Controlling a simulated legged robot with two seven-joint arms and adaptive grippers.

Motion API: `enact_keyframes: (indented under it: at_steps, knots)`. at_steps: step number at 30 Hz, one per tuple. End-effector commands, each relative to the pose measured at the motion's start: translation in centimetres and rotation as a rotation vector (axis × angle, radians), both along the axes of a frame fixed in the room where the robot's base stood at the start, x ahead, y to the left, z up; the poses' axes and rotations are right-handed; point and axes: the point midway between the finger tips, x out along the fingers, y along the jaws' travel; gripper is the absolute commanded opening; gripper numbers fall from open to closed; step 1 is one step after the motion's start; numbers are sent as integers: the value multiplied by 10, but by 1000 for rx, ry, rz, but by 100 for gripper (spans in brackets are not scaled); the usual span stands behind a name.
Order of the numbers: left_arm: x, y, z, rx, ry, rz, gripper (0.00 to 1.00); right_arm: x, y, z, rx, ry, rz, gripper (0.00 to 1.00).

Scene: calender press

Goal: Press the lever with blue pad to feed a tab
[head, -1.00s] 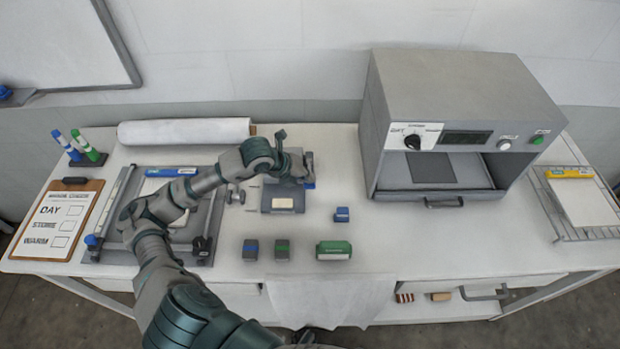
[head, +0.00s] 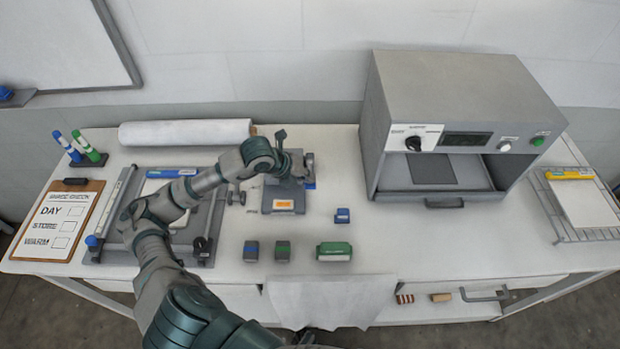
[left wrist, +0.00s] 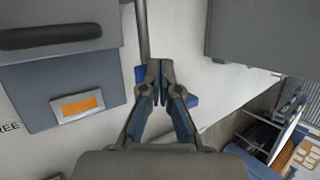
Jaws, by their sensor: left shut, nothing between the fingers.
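The grey tab dispenser (head: 268,203) stands on the bench, left of centre. An orange tab (head: 285,205) shows in the pale slot on its front; it also shows in the left wrist view (left wrist: 80,106). The lever (left wrist: 142,30) runs beside the dispenser, and its blue pad (left wrist: 191,101) is partly hidden behind my fingers; in the head view only a blue bit of the pad (head: 310,186) shows. My left gripper (left wrist: 160,72) is shut and empty, its tips over the pad. Whether they touch it I cannot tell. My right gripper is not in view.
Blue-marked (head: 251,250), green-marked (head: 282,250) and green (head: 334,251) blocks and a small blue block (head: 342,215) sit in front. A framed plate (head: 118,240) lies left under my arm.

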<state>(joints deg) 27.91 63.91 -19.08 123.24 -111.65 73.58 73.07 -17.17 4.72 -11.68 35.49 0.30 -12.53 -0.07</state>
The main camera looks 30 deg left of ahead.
Motion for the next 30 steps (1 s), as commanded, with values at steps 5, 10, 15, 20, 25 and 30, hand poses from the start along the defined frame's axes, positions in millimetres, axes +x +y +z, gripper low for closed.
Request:
enact_keyframes:
  at_steps: [5, 10, 15, 20, 25, 30]
  knots:
    - [2, 1, 13, -1, 0, 1, 0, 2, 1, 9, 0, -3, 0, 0]
    - [4, 1, 23, -1, -1, 0, 0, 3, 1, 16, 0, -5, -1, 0]
    - [6, 0, 29, -1, -1, 0, 0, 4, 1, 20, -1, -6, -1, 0]
    - [6, 0, 28, 0, 1, -1, 0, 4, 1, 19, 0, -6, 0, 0]
    - [6, 1, 30, 0, 0, 0, 0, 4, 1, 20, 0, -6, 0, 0]
    - [8, 2, 41, 0, -1, 0, 0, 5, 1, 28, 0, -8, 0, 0]
